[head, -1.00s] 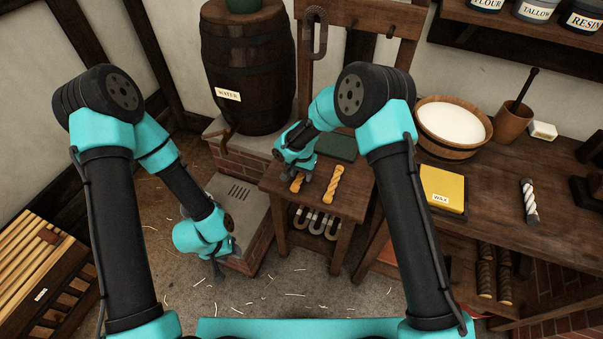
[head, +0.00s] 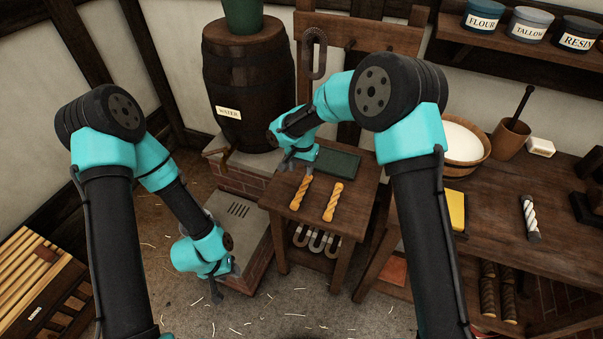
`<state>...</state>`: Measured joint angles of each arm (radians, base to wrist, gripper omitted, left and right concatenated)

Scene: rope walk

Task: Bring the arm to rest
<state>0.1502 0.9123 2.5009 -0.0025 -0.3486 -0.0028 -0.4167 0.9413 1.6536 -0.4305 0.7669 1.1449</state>
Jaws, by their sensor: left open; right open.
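My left gripper (head: 216,288) hangs low over the floor, in front of the grey-topped brick block (head: 240,212). It is open and holds nothing. My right gripper (head: 293,162) is above the back left of the small wooden table (head: 318,222), near the brick ledge. It is open and empty. A dark green slab (head: 333,162) lies at the table's back.
A water barrel (head: 247,85) stands on the ledge behind. The workbench (head: 500,215) at right carries a bowl (head: 463,143), a mortar (head: 510,138), a yellow wax block (head: 452,210) and a white twisted piece (head: 530,218). A slatted rack (head: 38,265) stands at left. Straw litters the floor.

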